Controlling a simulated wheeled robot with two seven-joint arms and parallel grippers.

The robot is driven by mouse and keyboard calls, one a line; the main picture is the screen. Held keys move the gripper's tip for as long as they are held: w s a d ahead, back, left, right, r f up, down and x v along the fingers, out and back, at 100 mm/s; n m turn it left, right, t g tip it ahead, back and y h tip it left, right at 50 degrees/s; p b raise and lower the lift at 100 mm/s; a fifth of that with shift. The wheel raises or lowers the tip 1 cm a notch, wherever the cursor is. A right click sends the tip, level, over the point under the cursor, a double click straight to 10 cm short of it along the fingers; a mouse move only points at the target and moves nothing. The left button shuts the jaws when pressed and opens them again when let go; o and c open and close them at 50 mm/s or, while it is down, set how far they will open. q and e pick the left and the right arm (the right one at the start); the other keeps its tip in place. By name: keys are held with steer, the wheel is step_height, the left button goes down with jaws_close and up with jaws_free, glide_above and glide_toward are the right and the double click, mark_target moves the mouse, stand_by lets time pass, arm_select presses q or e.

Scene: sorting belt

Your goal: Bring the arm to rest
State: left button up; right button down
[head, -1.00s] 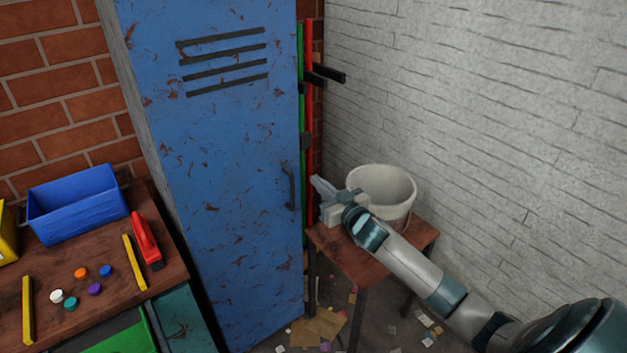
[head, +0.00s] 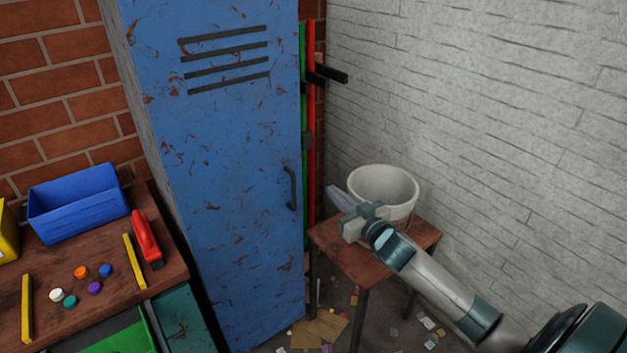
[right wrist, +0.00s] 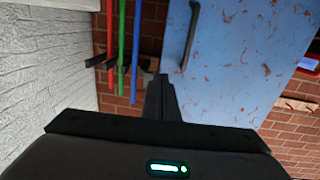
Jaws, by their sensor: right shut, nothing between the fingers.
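My right gripper (head: 341,198) is shut and empty. In the head view it appears in front of the white bucket (head: 402,212) and over the small wooden table (head: 359,263). Its fingers point up and left, toward the blue locker (head: 226,190). In the right wrist view my shut fingers (right wrist: 161,97) show in front of the blue locker door (right wrist: 222,70). I cannot tell whether the gripper touches the bucket. My left gripper is not in view.
A workbench (head: 112,283) at left holds a blue bin (head: 78,210), several coloured caps, yellow strips and a red-handled tool (head: 145,236). Red and green poles (head: 311,150) stand between locker and white brick wall (head: 480,110). Scraps litter the floor (head: 390,330).

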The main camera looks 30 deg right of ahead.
steer(key=s+a+f+g, duration=0.2)
steer(key=s+f, duration=0.2)
steer(key=f, duration=0.7)
steer(key=s+a+f+g, duration=0.2)
steer(key=s+a+f, duration=0.1)
steer(key=f, duration=0.8)
steer(key=s+a+f+g, duration=0.15)
steer(key=s+f, duration=0.25)
steer(key=f, duration=0.7)
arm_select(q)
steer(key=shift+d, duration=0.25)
arm_select(e)
steer(key=s+a+f+n+g, duration=0.1)
steer(key=s+a+f+g, duration=0.1)
steer(key=s+a+f, duration=0.8)
steer(key=s+a+f+n+g+y, duration=0.1)
steer(key=s+a+f+g, duration=0.2)
steer(key=s+a+f, duration=0.7)
steer(key=shift+s+a+f, duration=0.35)
steer(key=shift+s+f, duration=1.75)
steer(key=shift+s, duration=1.6)
steer(key=shift+g, duration=0.25)
